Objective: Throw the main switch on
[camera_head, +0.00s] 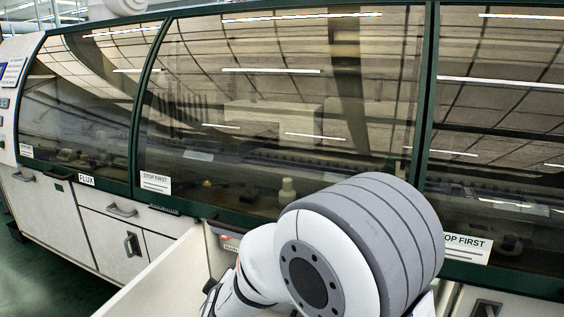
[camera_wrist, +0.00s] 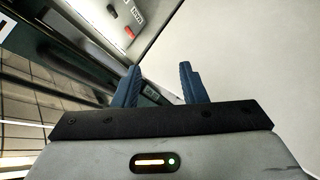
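A small red part (camera_wrist: 129,32), probably the main switch, sits on a pale panel (camera_wrist: 104,32) at the top of the wrist view, beside a small white label (camera_wrist: 136,13). Its position, on or off, cannot be told. In the head view a label reading MAIN (camera_head: 231,248) and a little red show below the machine's green sill, partly hidden by my arm. My gripper (camera_wrist: 160,72) has its two blue fingers apart with nothing between them. The red part lies beyond the fingertips, apart from them. The fingers are not clear in the head view.
The wave solder machine has large tinted windows (camera_head: 280,100) in green frames. White cabinets with handles (camera_head: 122,210) stand below, left. An open pale panel (camera_head: 155,282) juts out left of my arm; a broad pale surface (camera_wrist: 250,60) fills the wrist view's right side.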

